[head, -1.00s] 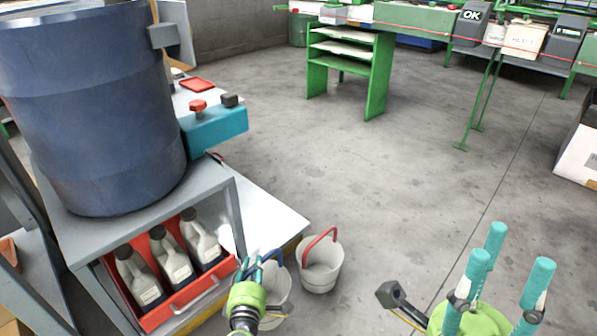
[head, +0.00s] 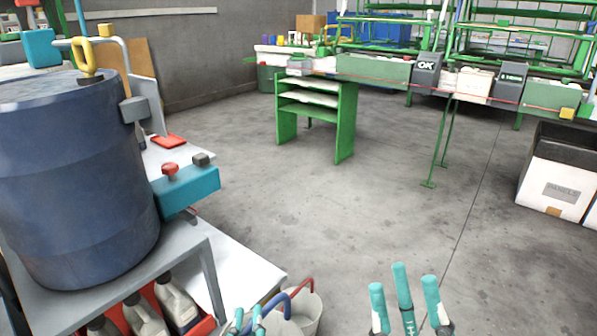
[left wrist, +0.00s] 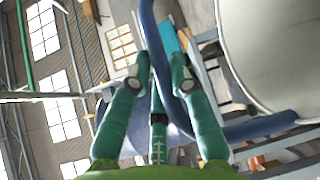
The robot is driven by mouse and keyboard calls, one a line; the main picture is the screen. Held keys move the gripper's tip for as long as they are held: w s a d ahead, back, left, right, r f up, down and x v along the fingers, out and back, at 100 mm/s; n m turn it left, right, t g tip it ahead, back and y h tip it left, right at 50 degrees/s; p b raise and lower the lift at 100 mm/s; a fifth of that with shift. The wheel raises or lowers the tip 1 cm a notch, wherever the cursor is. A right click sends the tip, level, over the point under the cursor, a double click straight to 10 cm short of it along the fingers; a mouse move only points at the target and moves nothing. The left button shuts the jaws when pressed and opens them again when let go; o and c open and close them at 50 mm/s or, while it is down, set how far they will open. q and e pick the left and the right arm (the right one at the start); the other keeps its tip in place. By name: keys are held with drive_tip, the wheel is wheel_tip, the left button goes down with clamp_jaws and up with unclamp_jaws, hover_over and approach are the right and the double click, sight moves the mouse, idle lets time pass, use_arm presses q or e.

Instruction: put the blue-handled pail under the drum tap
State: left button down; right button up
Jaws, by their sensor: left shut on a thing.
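The blue-handled pail (head: 292,318) is pale grey and shows at the bottom edge of the head view, its lower part cut off. My left gripper (head: 248,322) is beside it at the handle. In the left wrist view my left gripper (left wrist: 160,75) is shut on the blue handle (left wrist: 150,25), which passes between its fingers; the pale pail wall (left wrist: 285,50) is at upper right. The blue drum (head: 75,190) stands on a grey stand (head: 185,258) at left. I cannot clearly make out its tap. My right gripper (head: 405,300) is open and empty at lower right.
A red-handled pail (head: 312,308) stands close beside the blue-handled one. A teal block with a red knob (head: 188,192) juts out right of the drum. White bottles (head: 175,300) sit under the drum. The grey floor (head: 350,210) is open ahead, with a green shelf (head: 345,120) beyond.

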use_arm(q)
drive_tip(key=s+a+r+n+g+y, duration=0.2)
drive_tip(key=a+r+n+g+y, duration=0.3)
drive_tip(key=a+n+y, duration=0.4)
drive_tip(key=a+g+y, duration=0.1)
drive_tip(key=y, duration=0.2)
drive_tip(key=shift+a+r+n, duration=0.15)
drive_tip(key=shift+r+n, duration=0.1)
drive_tip(key=shift+n, duration=0.05)
drive_tip(key=shift+f, duration=0.1)
